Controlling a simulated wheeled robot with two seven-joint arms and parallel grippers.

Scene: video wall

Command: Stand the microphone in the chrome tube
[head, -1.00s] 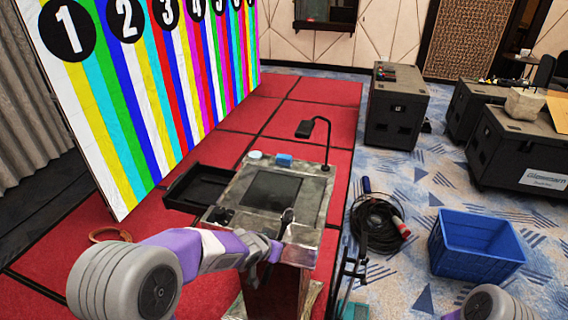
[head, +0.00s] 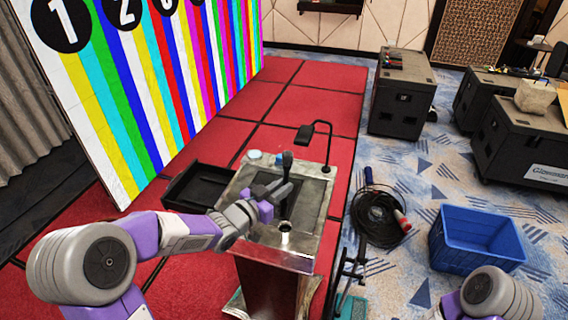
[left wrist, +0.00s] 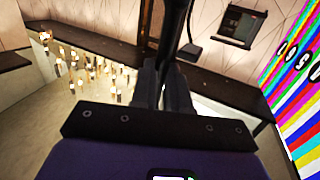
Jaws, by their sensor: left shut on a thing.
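The black microphone (head: 287,160) is upright above the lectern (head: 325,205) in the head view, its head at the top. My left gripper (head: 279,190) is shut on it. In the left wrist view, the two fingers (left wrist: 166,88) are together around the dark microphone (left wrist: 176,30). The chrome tube (head: 284,231) stands at the lectern's near edge, just below the gripper. The microphone's lower end is dark and seems to be above the tube; I cannot tell whether they touch. My right gripper is out of view.
A gooseneck lamp (head: 328,140) rises at the lectern's far right. A black tray (head: 196,186) juts from its left side. A cable coil (head: 378,218) and a blue crate (head: 478,238) are on the floor to the right.

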